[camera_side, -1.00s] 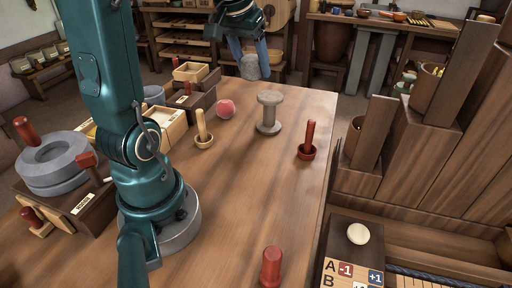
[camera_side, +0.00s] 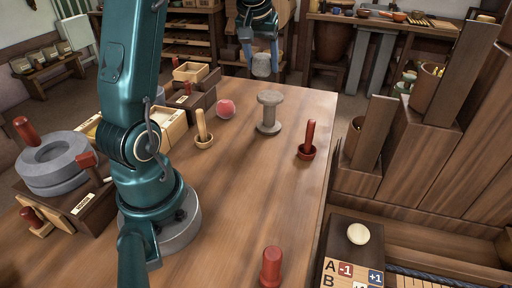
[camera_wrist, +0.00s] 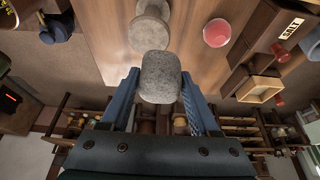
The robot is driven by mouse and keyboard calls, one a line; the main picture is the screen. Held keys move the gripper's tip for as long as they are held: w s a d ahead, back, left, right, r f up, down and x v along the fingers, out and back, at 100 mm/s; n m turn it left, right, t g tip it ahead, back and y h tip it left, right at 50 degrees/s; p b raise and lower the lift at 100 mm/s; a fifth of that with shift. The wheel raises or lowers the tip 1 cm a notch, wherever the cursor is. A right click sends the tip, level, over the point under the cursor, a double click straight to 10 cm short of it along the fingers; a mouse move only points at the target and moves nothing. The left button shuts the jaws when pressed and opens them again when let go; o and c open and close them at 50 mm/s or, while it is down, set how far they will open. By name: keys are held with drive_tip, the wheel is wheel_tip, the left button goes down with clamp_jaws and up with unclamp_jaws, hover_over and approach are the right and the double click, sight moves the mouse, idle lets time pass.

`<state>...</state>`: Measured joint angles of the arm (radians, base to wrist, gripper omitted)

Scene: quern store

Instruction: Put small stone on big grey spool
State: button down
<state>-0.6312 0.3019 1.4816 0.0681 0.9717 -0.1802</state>
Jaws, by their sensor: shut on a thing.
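My gripper (camera_side: 262,58) is shut on a small grey stone (camera_side: 261,65), held between its blue fingers above the far edge of the table. The stone also shows large between the fingers in the wrist view (camera_wrist: 160,78). The big grey spool (camera_side: 269,112) stands upright on the table, nearer the camera than the stone and apart from it. In the wrist view the spool (camera_wrist: 149,32) lies just beyond the stone, partly covered by it. The spool's top is bare in the side view.
A pink ball (camera_side: 225,108) and a wooden peg on a base (camera_side: 202,130) stand left of the spool. A red pestle in a bowl (camera_side: 308,142) stands to its right. Wooden boxes (camera_side: 170,125) are at the left. The table's middle is clear.

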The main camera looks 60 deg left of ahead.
sight(272, 92)
drive_tip(key=shift+w+d+f, duration=0.3)
drive_tip(key=shift+w+f, duration=0.1)
drive_tip(key=shift+w, duration=0.1)
drive_tip(key=shift+w+d+f, duration=0.25)
drive_tip(key=shift+w+f, duration=0.15)
drive_tip(key=shift+w, duration=0.1)
drive_tip(key=shift+f, duration=1.85)
drive_tip(key=shift+f, duration=0.1)
drive_tip(key=shift+c, duration=0.6)
unclamp_jaws()
